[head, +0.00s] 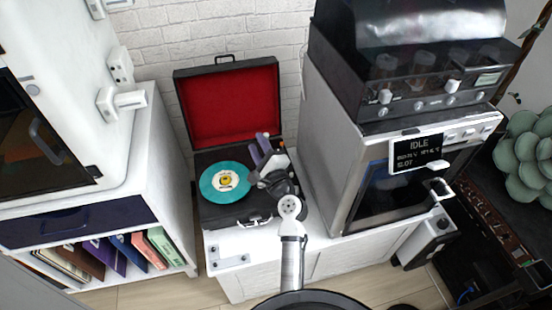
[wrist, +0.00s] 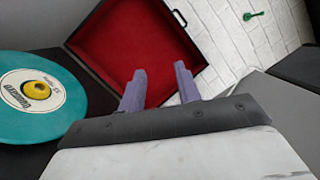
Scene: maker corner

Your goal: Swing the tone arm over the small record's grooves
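The small record (head: 211,187) is teal with a white label and a yellow centre. It lies on the black suitcase record player (head: 222,213), whose red-lined lid (head: 230,110) stands open. My gripper (head: 264,146) is over the right side of the player, to the right of the record. In the wrist view the purple fingers of my gripper (wrist: 160,72) are apart with nothing visible between them. The record (wrist: 50,115) shows at the left there. I cannot make out the tone arm in either view; my gripper and wrist cover the player's right side in the head view.
The player sits on a white cabinet (head: 270,248). A machine with an IDLE display (head: 417,153) stands close on the right, with a black unit on top. A white shelf of record sleeves (head: 120,250) is at the left. A brick wall (head: 220,35) is behind.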

